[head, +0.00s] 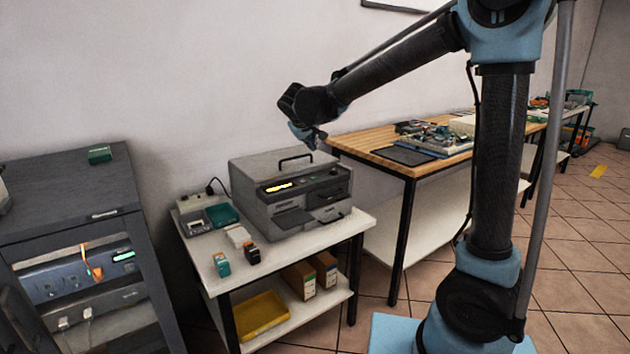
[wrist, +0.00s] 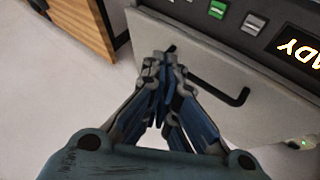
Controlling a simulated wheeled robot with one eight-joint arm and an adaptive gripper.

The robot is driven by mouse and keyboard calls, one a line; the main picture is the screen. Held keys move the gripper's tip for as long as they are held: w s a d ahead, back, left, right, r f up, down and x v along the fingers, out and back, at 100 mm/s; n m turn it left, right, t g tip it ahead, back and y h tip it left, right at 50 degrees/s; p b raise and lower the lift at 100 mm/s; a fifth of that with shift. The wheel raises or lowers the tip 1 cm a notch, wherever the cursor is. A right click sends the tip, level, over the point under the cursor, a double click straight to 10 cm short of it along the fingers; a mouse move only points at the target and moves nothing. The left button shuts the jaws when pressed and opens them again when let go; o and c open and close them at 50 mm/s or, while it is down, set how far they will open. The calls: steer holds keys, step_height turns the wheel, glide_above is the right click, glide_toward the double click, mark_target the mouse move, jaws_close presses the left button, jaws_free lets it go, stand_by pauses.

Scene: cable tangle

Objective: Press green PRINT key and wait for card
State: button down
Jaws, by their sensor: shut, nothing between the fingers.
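The grey printer (head: 262,208) stands on a white bench, its front panel display (head: 278,187) lit yellow. In the wrist view the display (wrist: 302,46) shows the letters "ADY", the rest cut off by the frame edge. The green key (wrist: 217,9) is near the top edge of the wrist view, with a pale key (wrist: 252,24) between it and the display. My gripper (head: 309,139) is above the right part of the printer. In the wrist view my gripper (wrist: 163,62) is shut and empty, its tips over the lid near the black handle (wrist: 238,97). I see no card coming out.
The white bench (head: 342,228) also bears small boxes, one teal (head: 222,265) and one black (head: 252,253). A yellow tray (head: 262,314) is on its lower shelf. A wooden workbench (head: 375,140) is to the right, a dark rack (head: 75,205) to the left.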

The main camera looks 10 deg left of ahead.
mark_target(311, 177)
steer(key=shift+d+f, duration=0.1)
steer(key=shift+f, duration=4.3)
steer(key=shift+f, duration=0.7)
steer(key=shift+s, duration=0.1)
steer(key=shift+r, duration=0.75)
steer(key=shift+r, duration=2.55)
